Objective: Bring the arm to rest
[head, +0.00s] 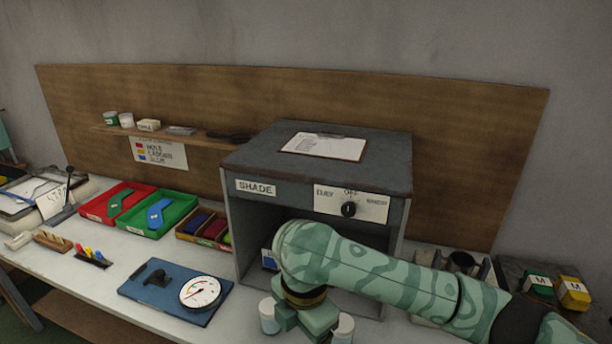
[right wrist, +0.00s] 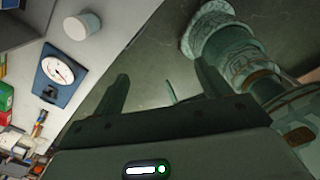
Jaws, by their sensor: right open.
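My right arm (head: 370,270), pale green with darker patterning, reaches in from the right in the head view. Its wrist bends down in front of the dark grey shade box (head: 318,172), near the front of the bench. The fingertips are hidden in the head view. In the right wrist view my right gripper (right wrist: 163,85) has its two dark fingers spread apart, with nothing between them. My left gripper shows in neither view.
A blue board (head: 150,284) with a dial (head: 201,293) lies left of the wrist. A pale cylinder (right wrist: 82,26) stands near the bench edge. Red (head: 98,207) and green (head: 135,222) trays and a divided box (head: 186,234) sit further left. Yellow (head: 572,292) and green (head: 538,286) boxes stand right.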

